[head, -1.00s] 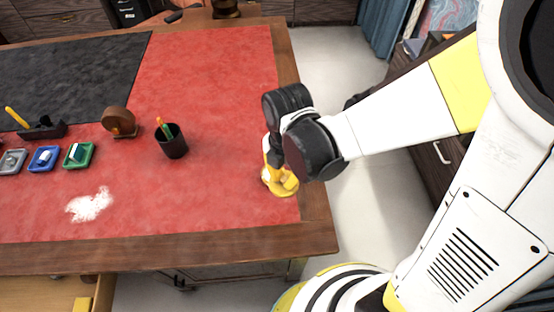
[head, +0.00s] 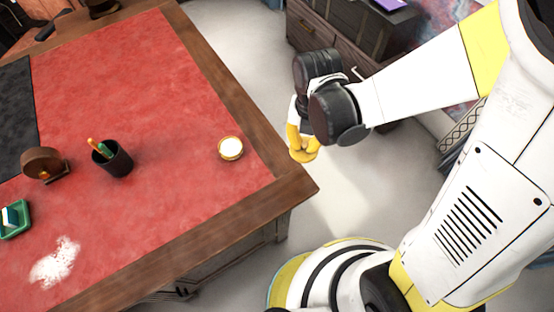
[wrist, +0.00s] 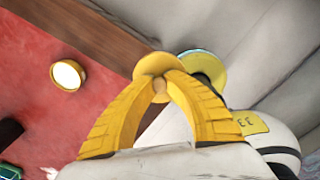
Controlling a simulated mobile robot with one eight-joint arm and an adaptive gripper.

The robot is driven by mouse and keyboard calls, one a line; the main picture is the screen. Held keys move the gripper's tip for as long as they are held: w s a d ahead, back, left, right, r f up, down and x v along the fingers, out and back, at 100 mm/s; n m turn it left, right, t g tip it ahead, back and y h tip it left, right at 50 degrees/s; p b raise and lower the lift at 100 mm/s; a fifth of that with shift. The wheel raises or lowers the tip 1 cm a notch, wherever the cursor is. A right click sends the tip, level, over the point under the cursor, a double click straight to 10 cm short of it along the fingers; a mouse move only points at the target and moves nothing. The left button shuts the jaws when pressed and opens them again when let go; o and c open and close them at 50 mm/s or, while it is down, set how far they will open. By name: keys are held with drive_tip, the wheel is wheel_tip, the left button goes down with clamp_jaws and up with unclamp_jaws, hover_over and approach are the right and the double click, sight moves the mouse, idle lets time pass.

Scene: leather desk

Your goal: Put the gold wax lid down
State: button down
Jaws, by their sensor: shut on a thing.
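The gold wax lid (wrist: 156,63) is a small round gold disc pinched between the yellow fingertips of my gripper (wrist: 160,86) in the wrist view. In the head view my gripper (head: 301,138) holds the lid (head: 304,156) in the air, past the right edge of the desk and over the floor. The open gold tin (head: 231,147) with white wax inside stands on the red desk top near its right edge, apart from the gripper. The tin also shows at the left of the wrist view (wrist: 67,75).
A black pen cup (head: 113,160), a round brown object (head: 44,163), a green tray (head: 15,222) and a white powder patch (head: 56,262) are on the desk. The red leather (head: 175,90) behind the tin is clear. The wooden desk edge (head: 252,128) lies between tin and gripper.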

drive_tip(key=shift+s+a+f, duration=0.1)
drive_tip(key=shift+f, duration=0.2)
drive_tip(key=b, duration=0.5)
hover_over(265, 180)
wheel_tip(265, 180, down, 6)
drive_tip(key=shift+f, duration=0.25)
wheel_tip(265, 180, down, 4)
drive_tip(key=shift+f+b, duration=0.1)
drive_tip(key=shift+b, duration=0.8)
drive_tip(key=c, duration=1.8)
unclamp_jaws()
drive_tip(key=o, duration=0.3)
drive_tip(key=shift+o, duration=0.2)
